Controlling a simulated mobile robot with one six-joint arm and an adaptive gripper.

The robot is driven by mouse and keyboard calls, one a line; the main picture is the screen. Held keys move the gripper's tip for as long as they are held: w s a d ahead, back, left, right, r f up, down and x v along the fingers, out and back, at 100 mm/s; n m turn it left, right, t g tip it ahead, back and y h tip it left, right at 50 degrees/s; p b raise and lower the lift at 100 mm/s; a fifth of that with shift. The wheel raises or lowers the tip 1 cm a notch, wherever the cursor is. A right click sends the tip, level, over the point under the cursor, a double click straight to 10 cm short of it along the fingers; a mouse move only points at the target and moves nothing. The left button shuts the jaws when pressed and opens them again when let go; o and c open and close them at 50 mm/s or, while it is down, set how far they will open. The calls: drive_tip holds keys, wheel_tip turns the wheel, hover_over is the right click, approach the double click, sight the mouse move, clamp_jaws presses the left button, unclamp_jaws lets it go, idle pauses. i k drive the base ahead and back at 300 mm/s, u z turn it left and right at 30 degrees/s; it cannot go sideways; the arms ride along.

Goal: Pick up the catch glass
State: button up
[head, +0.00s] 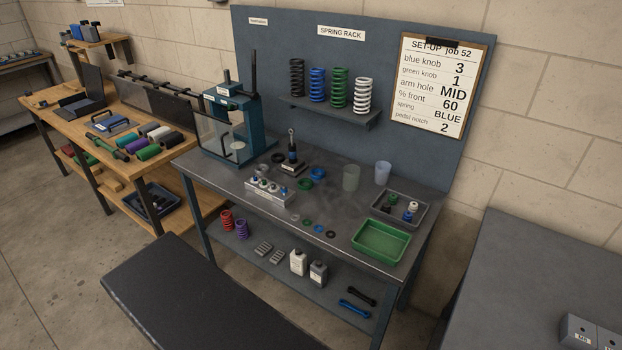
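Two translucent cups stand upright on the grey workbench (330,222), toward its back right. One is a grey-green cup (351,178). The other is a paler, bluish cup (383,173) a little to its right and nearer the back panel. Neither bears a readable label, so I cannot tell which one is the catch glass. The two cups stand apart with a small gap between them. My gripper is not in view.
A grey tray (375,208) with small knobs and a green tray (380,254) lie right of and before the cups. Blue rings (317,174) and a dark upright tool (292,148) stand left. A teal press (232,118) fills the left end. The spring shelf (330,112) overhangs behind.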

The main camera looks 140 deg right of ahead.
sight(351, 172)
drive_tip(key=z, duration=0.4)
drive_tip(key=k, duration=0.15)
drive_tip(key=z, duration=3.45)
drive_tip(key=k, duration=0.2)
drive_tip(key=z, duration=1.55)
